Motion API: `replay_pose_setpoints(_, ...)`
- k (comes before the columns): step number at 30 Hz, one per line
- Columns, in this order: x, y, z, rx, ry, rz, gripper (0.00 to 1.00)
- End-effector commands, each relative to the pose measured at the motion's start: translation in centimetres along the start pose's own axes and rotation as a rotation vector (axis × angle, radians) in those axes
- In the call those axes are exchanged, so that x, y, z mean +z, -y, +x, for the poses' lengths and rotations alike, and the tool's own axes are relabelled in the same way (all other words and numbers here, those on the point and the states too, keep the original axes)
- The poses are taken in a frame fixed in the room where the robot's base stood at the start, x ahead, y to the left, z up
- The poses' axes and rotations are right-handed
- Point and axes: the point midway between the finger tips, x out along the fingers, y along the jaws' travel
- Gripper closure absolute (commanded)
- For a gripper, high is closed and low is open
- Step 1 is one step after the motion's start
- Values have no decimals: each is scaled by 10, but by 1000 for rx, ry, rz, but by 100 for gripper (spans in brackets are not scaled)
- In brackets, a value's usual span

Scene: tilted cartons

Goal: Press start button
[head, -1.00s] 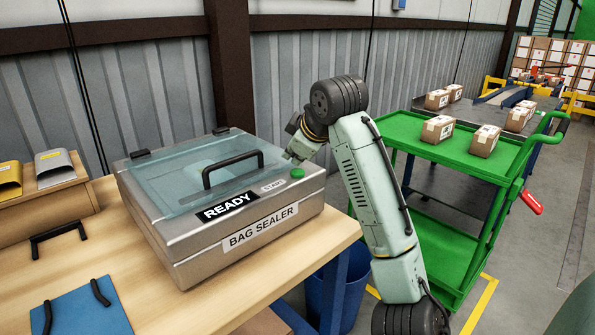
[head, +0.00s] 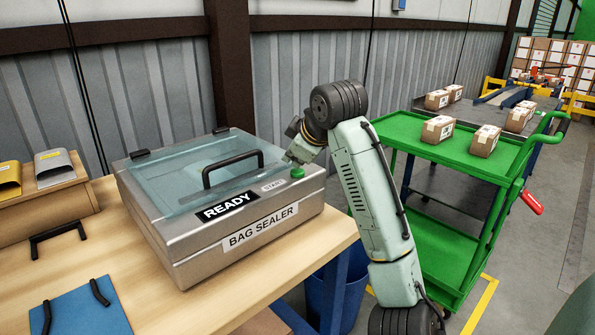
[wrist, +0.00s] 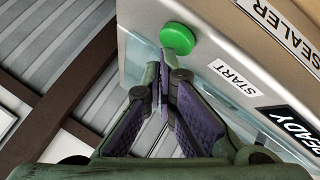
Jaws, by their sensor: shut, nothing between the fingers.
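The bag sealer (head: 220,205) is a grey metal box with a clear lid and a black handle, standing on the wooden bench. Its green round start button (head: 297,172) sits at the right of its top, beside the START label (head: 272,185). The button also shows in the wrist view (wrist: 178,38), just beyond my fingertips. My gripper (wrist: 166,78) is shut and empty, its fingers pointing toward the button. In the head view my gripper (head: 291,158) is close behind the button. I cannot tell whether the fingertips touch it.
The black READY sign (head: 227,206) is on the sealer's front edge. A blue pad (head: 80,310) with black handles lies on the bench at the lower left. A green cart (head: 455,150) with cartons stands to the right, and a blue bin (head: 345,295) is below the bench.

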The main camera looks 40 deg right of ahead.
Motion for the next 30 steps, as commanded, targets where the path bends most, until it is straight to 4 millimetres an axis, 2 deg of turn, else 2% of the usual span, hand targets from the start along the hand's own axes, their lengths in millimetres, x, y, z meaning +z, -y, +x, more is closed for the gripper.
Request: replay_pose_setpoints(30,5,5,6,-1,1,1,100)
